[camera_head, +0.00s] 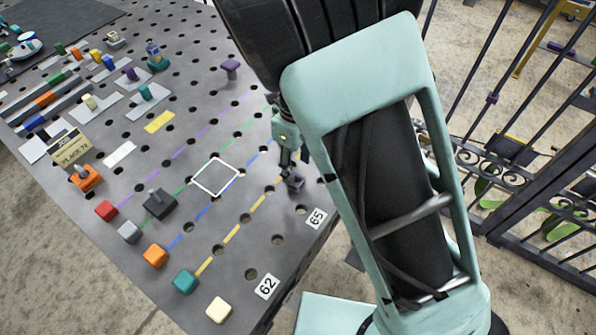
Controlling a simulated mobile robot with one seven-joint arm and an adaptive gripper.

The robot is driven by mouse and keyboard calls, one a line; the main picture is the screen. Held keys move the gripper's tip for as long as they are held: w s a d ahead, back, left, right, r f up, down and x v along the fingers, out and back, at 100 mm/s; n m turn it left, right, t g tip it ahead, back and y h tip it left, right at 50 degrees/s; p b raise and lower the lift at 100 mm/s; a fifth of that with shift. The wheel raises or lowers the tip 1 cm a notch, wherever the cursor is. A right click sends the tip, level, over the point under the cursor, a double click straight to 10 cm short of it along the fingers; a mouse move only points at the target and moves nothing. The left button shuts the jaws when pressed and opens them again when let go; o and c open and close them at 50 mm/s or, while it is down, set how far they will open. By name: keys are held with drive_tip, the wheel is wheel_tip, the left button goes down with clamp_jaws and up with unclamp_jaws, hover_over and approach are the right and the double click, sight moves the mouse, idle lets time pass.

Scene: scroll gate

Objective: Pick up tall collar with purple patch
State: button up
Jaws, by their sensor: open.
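A small dark purple piece (296,183) stands on the grey perforated table near its right edge. It may be the tall collar with the purple patch, but it is too small and partly covered to be sure. My gripper (289,168) is pointed down just above it, with the fingertips at or very near its top. The fingers are open, and I cannot tell whether they touch it. My arm hides part of the table beside it. Another purple piece with a wide top (231,67) stands farther back.
Red (106,210), grey (129,232), orange (155,256), teal (185,281) and cream (218,310) blocks line the front left edge. A black block (159,204) stands near a white square outline (215,177). A barred metal gate (500,130) stands at right.

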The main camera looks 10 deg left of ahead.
sight(296, 179)
wheel_tip(296, 179, down, 6)
drive_tip(key=shift+s, duration=0.1)
idle(0.4)
clamp_jaws()
drive_tip(key=shift+a+r, duration=0.1)
